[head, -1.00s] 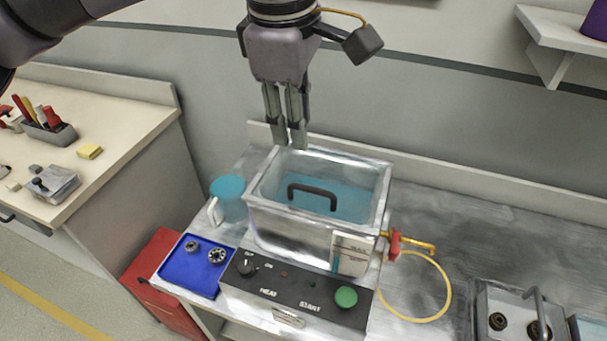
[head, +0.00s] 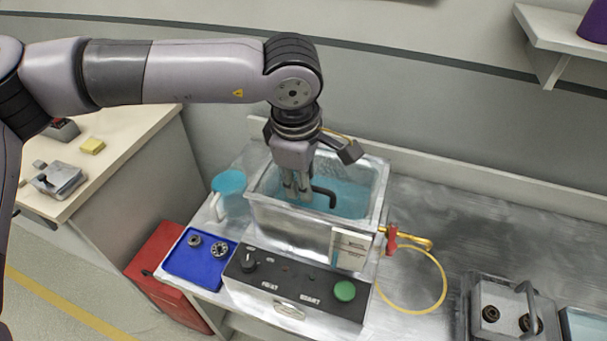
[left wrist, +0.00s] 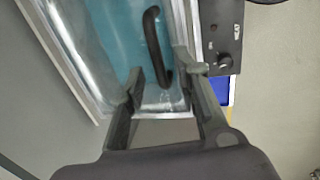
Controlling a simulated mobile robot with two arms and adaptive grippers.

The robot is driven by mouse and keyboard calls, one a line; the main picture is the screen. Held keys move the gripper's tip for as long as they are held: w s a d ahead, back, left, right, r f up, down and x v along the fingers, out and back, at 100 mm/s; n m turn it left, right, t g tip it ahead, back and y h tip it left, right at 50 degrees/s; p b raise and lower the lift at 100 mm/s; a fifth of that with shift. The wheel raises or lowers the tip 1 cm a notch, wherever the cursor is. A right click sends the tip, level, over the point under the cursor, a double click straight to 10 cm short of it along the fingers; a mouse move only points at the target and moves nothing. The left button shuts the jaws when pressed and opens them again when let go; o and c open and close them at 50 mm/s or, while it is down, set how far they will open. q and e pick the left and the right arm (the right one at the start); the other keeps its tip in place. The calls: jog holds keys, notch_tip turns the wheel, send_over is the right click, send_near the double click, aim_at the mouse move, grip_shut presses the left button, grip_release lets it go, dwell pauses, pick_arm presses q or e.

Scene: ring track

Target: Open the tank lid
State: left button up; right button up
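The tank (head: 290,222) is a metal box on the bench, with blue liquid showing through its see-through lid (head: 350,180). The lid lies flat on the tank and bears a black bar handle (head: 325,192). My left gripper (head: 298,196) points down over the lid at the handle's left end, partly hiding the handle. In the left wrist view, its fingers (left wrist: 160,74) are apart, with the handle (left wrist: 153,45) running between and beyond the tips. I cannot tell whether they touch it. My right gripper is not in view.
A blue jug (head: 229,190) and a blue tray (head: 190,262) with small metal parts stand left of the tank. A control panel (head: 290,285) is in front.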

pick_arm(q)
jog(key=shift+c, duration=0.6)
grip_shut()
